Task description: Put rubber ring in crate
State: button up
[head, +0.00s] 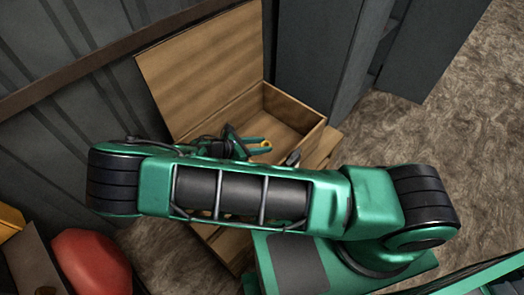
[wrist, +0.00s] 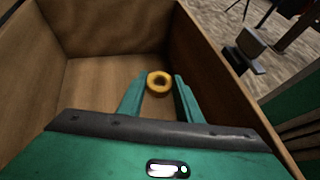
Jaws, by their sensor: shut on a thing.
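The rubber ring (wrist: 159,83) is a small orange-yellow ring. It is between the tips of my gripper's two green fingers (wrist: 159,92) in the wrist view, and the fingers are shut on it. The head view also shows the ring (head: 262,148) at the fingertips of my gripper (head: 260,147), over the open crate. The crate (head: 296,108) is a wooden box with its lid (head: 205,65) raised against the wall. In the wrist view, the crate's walls (wrist: 110,25) surround the ring on several sides. I cannot tell the ring's height above the crate floor.
The crate stands on another wooden box (head: 325,150). Dark metal cabinets (head: 320,55) are behind and right of it. A red rounded object (head: 90,262) is at the lower left. Brown floor (head: 440,130) is open on the right. My arm hides part of the crate.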

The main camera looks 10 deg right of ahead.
jog(key=shift+w+d+f, duration=1.2)
jog(key=shift+d+f, duration=0.1)
jog(key=shift+f, duration=0.4)
jog(key=shift+w+d+f, duration=1.25)
jog(key=shift+d+f, duration=0.05)
jog(key=shift+f, duration=0.45)
jog(key=shift+w+d+f, duration=1.2)
jog(key=shift+d+f, duration=0.1)
jog(key=shift+f, duration=0.4)
jog(key=shift+f, duration=0.6)
jog(key=o, duration=1)
